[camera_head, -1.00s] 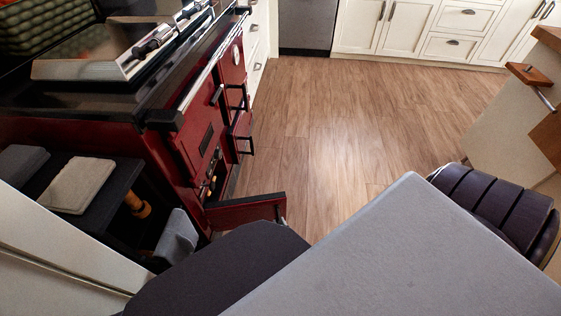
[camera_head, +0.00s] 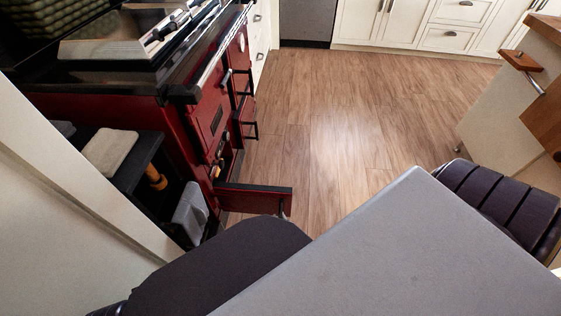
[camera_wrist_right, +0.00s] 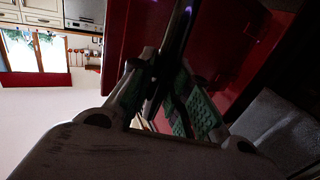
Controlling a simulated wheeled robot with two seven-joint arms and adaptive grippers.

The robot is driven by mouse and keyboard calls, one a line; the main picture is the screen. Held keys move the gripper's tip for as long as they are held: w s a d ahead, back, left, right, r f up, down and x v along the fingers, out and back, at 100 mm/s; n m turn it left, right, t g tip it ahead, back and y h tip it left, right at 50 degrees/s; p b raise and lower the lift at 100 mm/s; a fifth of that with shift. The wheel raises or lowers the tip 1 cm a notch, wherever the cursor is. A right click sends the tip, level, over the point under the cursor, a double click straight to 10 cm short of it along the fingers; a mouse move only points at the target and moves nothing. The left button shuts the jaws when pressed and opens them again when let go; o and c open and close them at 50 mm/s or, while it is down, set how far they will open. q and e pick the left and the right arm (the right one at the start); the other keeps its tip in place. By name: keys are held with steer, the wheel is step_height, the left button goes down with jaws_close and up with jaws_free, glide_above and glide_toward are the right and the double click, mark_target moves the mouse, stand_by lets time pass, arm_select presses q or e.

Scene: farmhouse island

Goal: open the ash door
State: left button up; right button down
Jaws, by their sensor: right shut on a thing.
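The ash door (camera_head: 253,199) is a low red panel with a dark top edge on the red range cooker (camera_head: 202,120). It stands swung wide open, its free end pointing right over the floor. In the wrist view a dark red panel (camera_wrist_right: 116,35) lies beyond the fingers. My right gripper (camera_wrist_right: 163,85), with green ribbed pads, is shut on a dark bar that looks like the door's handle. In the head view only a small dark piece shows at the door's free end; the dark seat hides what is below. My left gripper is out of view.
A dark rounded seat (camera_head: 225,262) and the grey island top (camera_head: 390,250) are in front of the door. A slatted dark stool (camera_head: 495,205) stands at the right. Wooden floor (camera_head: 335,120) is clear beyond. A white panel (camera_head: 60,190) fills the left.

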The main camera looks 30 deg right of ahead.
mark_target(280, 216)
steer(key=shift+w+r, duration=0.35)
steer(key=shift+r, duration=0.15)
steer(key=c, duration=1.3)
jaws_free()
steer(key=shift+a, duration=0.1)
steer(key=shift+d+r, duration=0.15)
steer(key=shift+d, duration=0.05)
steer(key=shift+w+r, duration=0.1)
steer(key=shift+r, duration=1.45)
steer(key=shift+s+a+r, duration=0.1)
steer(key=shift+s+r, duration=0.2)
steer(key=shift+r, duration=0.3)
steer(key=shift+a+r, duration=0.2)
steer(key=shift+r, duration=2)
